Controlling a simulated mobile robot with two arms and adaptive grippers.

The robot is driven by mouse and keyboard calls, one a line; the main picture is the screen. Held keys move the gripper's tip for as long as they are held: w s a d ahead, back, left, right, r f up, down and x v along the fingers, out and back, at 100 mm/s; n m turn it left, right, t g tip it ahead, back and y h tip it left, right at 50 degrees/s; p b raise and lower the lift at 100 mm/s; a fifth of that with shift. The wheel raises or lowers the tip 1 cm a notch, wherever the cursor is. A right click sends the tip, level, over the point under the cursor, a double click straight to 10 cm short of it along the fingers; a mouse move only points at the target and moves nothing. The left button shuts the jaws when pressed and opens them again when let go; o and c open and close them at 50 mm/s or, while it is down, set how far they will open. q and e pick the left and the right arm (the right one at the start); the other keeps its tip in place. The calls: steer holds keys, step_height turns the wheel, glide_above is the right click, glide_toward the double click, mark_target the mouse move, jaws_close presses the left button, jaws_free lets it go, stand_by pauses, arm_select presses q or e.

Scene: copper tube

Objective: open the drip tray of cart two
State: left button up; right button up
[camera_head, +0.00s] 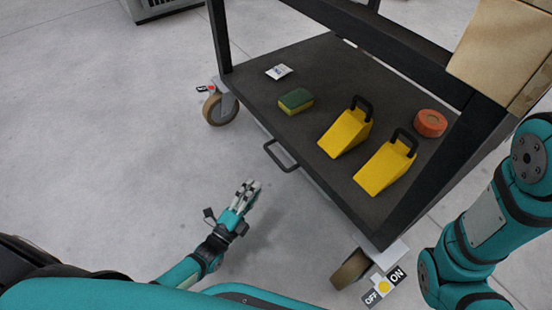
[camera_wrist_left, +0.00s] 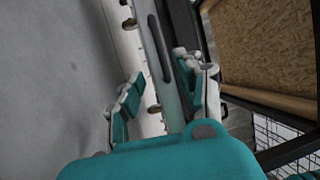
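A dark cart with a flat lower shelf (camera_head: 318,72) fills the middle and right of the head view. A black loop handle (camera_head: 274,159) sticks out from the shelf's near-left edge; I take it to be the drip tray's, and the tray itself is hidden under the shelf. My left gripper (camera_head: 251,187) is near the floor side of that handle, apart from it. In the left wrist view its two fingers (camera_wrist_left: 163,98) stand wide apart with nothing held between them. Cart parts show beyond them. My right arm shows at the right, but its gripper is out of view.
On the shelf are two yellow wheel chocks (camera_head: 345,133), a sponge (camera_head: 296,101), a white packet (camera_head: 279,72) and an orange roll (camera_head: 430,123). Casters (camera_head: 219,108) stand at the cart's corners. A cardboard box (camera_head: 502,50) sits above. Floor on the left is clear.

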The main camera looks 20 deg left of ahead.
mark_target(275, 158)
arm_select(q)
steer(key=b+x, duration=0.3)
steer(key=x, duration=0.9)
steer(key=shift+b, duration=0.3)
jaws_close()
